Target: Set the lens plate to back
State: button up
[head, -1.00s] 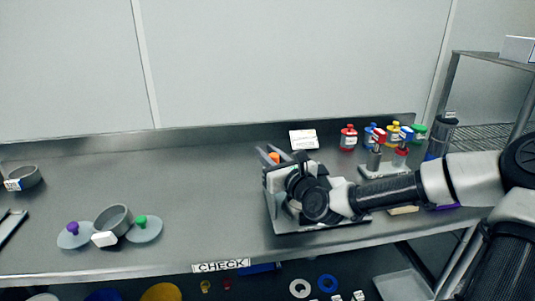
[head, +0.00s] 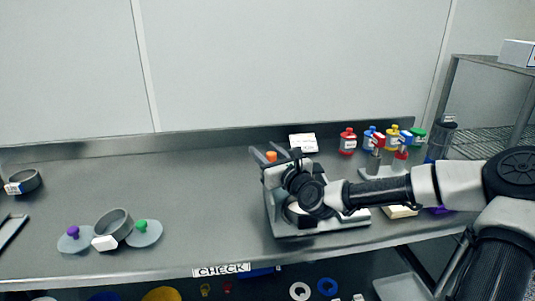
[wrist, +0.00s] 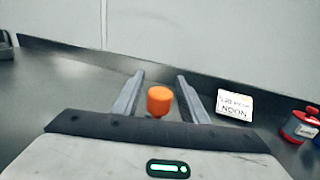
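My gripper (head: 267,151) is over the grey device (head: 318,230) near the front edge of the bench. Its two fingers are apart, with an orange knob (head: 271,156) showing between them. In the wrist view the orange knob (wrist: 160,100) sits between the open fingers (wrist: 158,78), with a narrow gap on each side. I cannot tell whether they touch it. My gripper and wrist cover much of the device, and I cannot make out the lens plate for certain.
A white card reading NOON (wrist: 235,103) stands behind the device. Several coloured bottles, including a red one (head: 348,140), stand at the back right. A grey ring-shaped pan (head: 114,224) and discs with purple and green knobs lie left. The bench between is clear.

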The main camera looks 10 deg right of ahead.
jog(key=p+v, duration=1.1)
jog(key=v, duration=0.6)
jog(key=shift+s, duration=0.2)
